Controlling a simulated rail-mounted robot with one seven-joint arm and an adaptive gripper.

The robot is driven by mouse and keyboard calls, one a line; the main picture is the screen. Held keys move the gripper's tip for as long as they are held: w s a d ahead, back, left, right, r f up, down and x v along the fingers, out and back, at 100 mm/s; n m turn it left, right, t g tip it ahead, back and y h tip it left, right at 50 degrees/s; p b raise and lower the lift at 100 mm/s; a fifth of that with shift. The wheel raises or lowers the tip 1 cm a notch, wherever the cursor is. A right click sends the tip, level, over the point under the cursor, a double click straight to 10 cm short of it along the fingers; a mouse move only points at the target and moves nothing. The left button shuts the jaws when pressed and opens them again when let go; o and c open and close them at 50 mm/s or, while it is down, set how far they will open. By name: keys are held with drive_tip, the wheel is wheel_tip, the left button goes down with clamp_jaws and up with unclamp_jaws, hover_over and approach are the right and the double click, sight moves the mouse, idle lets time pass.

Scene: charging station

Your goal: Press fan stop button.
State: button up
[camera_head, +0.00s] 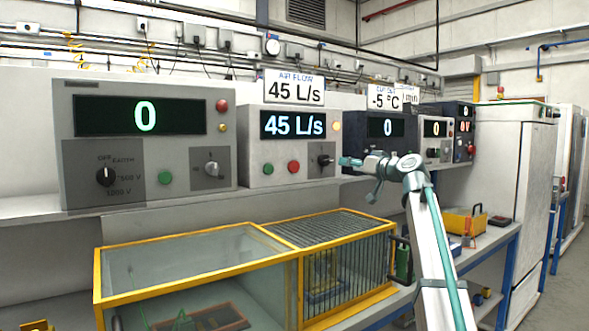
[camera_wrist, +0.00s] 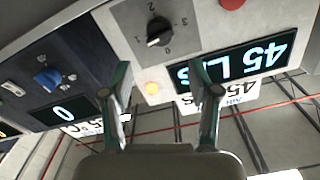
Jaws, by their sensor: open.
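The air flow unit (camera_head: 262,180) is a light grey box on the shelf with a lit display reading 45 L/s. Its lower front has a green button (camera_head: 267,169), a red button (camera_head: 293,167) and a black rotary knob (camera_head: 325,160). No stop label is readable. The wrist view is upside down; the red button (camera_wrist: 232,3) is cut by its top edge, beside the knob (camera_wrist: 159,32). My gripper (camera_head: 345,161) is just right of the knob, to the right of the red button. Its fingers (camera_wrist: 158,80) are apart with nothing between them.
A grey unit reading 0 (camera_head: 145,140) stands left and a dark blue unit (camera_head: 385,145) stands right, close to my gripper. A yellow-framed glass case (camera_head: 190,232) lies below the shelf. The space before the air flow unit's buttons is clear.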

clamp_jaws()
idle(1.3)
